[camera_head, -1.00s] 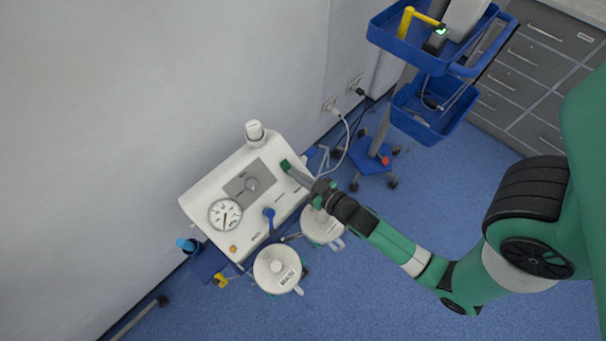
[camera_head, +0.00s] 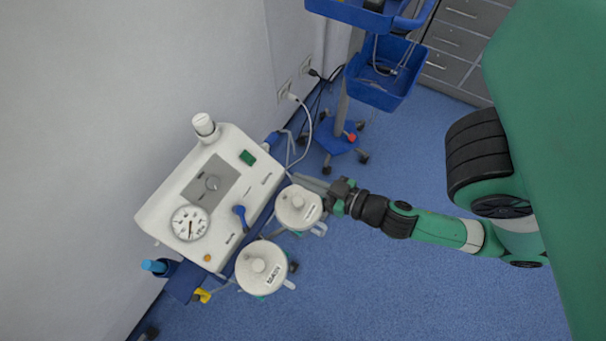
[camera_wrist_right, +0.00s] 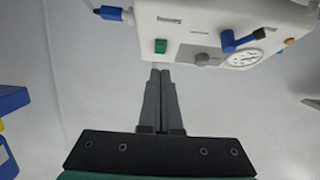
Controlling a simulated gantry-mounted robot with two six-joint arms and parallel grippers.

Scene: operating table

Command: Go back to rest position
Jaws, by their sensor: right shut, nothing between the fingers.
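My right gripper (camera_head: 306,182) is shut and empty. In the head view it is beside the right edge of the white suction device (camera_head: 250,203), just above a white-lidded canister (camera_head: 299,207). In the right wrist view my gripper (camera_wrist_right: 162,72) shows its two fingers together, pointing at the device (camera_wrist_right: 205,18) but apart from it. The device has a green switch (camera_head: 247,158), a round gauge (camera_head: 190,223) and a blue lever (camera_head: 240,214). My left gripper is in neither view.
A second lidded canister (camera_head: 261,268) hangs in front of the device. A blue trolley (camera_head: 372,88) on wheels stands behind, with a white cable running to the wall sockets. Grey drawers (camera_head: 458,40) are at the back right. Blue floor is open at the lower middle.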

